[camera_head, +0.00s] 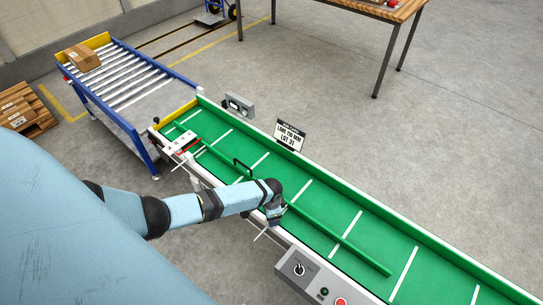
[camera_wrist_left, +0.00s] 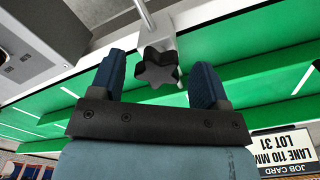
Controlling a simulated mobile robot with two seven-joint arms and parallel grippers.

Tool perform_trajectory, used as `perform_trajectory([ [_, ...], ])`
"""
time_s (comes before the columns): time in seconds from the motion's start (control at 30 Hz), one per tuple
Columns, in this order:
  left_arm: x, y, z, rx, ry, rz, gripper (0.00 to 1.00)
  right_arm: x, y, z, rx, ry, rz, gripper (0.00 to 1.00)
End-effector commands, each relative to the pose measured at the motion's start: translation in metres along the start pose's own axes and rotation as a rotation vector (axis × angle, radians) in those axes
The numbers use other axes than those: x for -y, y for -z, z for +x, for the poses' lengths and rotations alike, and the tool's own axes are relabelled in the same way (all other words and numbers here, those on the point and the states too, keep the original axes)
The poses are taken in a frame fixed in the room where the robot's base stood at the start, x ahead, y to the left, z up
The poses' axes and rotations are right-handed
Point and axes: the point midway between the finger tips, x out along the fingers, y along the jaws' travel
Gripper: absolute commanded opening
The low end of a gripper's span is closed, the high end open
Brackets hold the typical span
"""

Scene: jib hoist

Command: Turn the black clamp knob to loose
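The black clamp knob (camera_wrist_left: 158,70) is star-shaped and sits on a light metal block with a thin rod, in the left wrist view. My left gripper (camera_wrist_left: 160,62) is open, with one dark blue finger on each side of the knob and visible gaps between. Whether the fingertips are level with the knob in depth, I cannot tell. In the head view my left gripper (camera_head: 275,212) is at the conveyor's near edge and hides the knob. A green guide rail (camera_head: 340,238) runs along the belt. My right gripper is not in view.
A grey control box (camera_head: 300,268) with a switch and red button stands right of the gripper on the near edge. A job card (camera_head: 290,134) reading LANE 110 MM, LOT 31 stands at the far edge. A red-marked scale (camera_head: 184,149) and roller table (camera_head: 135,80) lie left.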

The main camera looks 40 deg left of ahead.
Motion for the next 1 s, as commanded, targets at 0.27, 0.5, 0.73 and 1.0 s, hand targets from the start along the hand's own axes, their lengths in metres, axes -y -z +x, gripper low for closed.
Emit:
perform_trajectory([
  [0.27, -0.001, 0.001, -0.003, -0.003, -0.001, 0.001, 0.69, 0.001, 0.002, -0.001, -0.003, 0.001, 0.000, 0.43],
  [0.5, -0.001, 0.001, -0.039, -0.005, 0.001, 0.003, 0.69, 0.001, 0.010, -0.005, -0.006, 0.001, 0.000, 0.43],
  [0.73, 0.000, 0.000, -0.092, -0.004, 0.001, 0.002, 0.69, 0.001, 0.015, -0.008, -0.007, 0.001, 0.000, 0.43],
  [1.0, 0.000, 0.000, -0.131, -0.002, 0.000, 0.001, 0.69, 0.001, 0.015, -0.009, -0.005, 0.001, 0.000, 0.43],
])
